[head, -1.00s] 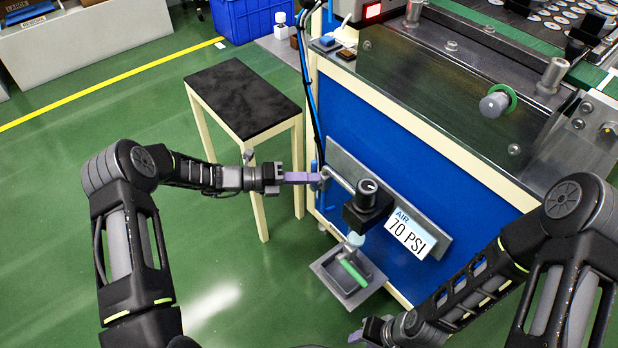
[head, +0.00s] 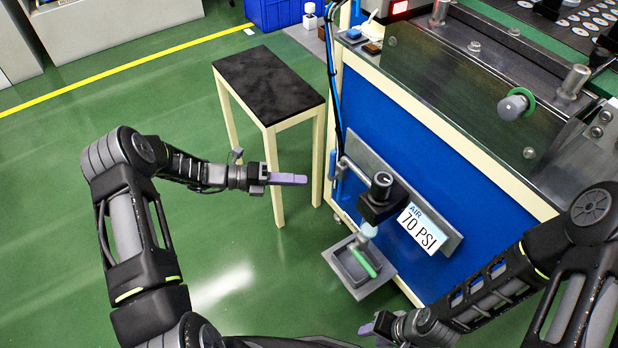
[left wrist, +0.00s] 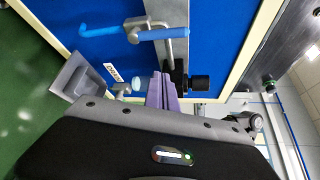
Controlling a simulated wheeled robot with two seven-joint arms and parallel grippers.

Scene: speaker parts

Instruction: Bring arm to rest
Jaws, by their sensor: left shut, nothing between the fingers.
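My left gripper (head: 290,179) is shut and empty, its purple fingers pointing right in the head view. It hangs in free air left of the blue machine's front, near the small black-topped table. In the left wrist view the shut purple fingers (left wrist: 161,91) point toward the machine's blue panel. My right gripper (head: 368,328) is low at the bottom of the head view. Its purple fingertips are small there, and I cannot tell whether they are open.
The black-topped table (head: 268,82) stands behind my left gripper. The machine's blue panel (head: 385,140) carries a black air regulator (head: 381,196), a 70 PSI sign (head: 422,231) and a grey tray (head: 345,266). Green floor is free at left.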

